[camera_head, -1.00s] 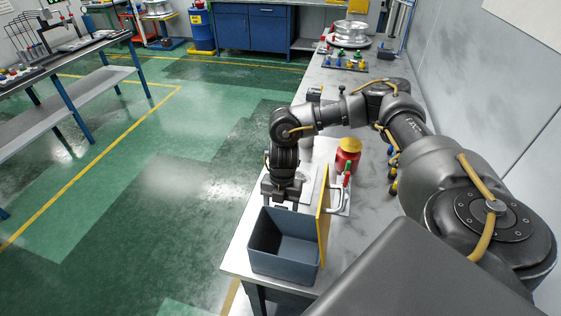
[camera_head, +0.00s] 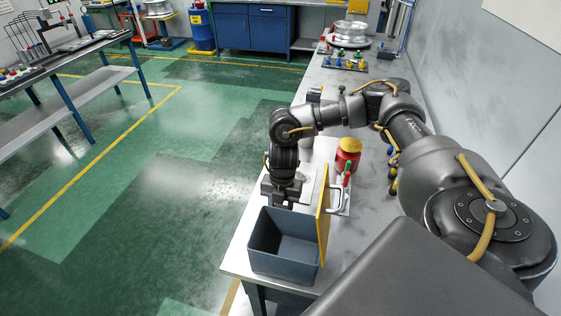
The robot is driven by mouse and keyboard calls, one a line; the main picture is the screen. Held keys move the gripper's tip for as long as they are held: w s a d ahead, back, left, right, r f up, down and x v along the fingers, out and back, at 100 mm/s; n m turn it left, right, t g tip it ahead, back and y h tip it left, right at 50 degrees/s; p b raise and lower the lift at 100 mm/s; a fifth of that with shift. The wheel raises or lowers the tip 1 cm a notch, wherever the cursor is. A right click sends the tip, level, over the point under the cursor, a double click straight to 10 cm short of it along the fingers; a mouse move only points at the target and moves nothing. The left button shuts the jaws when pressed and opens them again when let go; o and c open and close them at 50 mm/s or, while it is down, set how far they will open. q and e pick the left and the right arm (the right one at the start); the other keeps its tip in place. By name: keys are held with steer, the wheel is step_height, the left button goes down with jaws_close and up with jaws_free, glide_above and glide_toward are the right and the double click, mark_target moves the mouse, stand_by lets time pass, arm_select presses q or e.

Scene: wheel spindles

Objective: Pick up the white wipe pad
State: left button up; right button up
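My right gripper (camera_head: 281,205) points down at the far rim of an open blue-grey bin (camera_head: 283,262), near the bench's left edge. Its fingertips are dark and partly hidden, so I cannot tell whether it is open or shut. No white wipe pad can be made out clearly. A pale patch shows on the bench just right of my gripper, partly hidden by the arm, and I cannot tell whether it is the pad. My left gripper is not in view.
A yellow panel (camera_head: 323,215) with a pale handle (camera_head: 337,202) stands at the bin's right side. A red jar with a yellow lid (camera_head: 348,154) stands behind it on the grey bench (camera_head: 370,215). Small coloured parts (camera_head: 345,60) and metal wheels (camera_head: 351,35) are farther back.

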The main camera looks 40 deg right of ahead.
step_height(320, 180, up, 9)
steer(key=shift+r+b, duration=0.2)
steer(key=shift+b, duration=0.35)
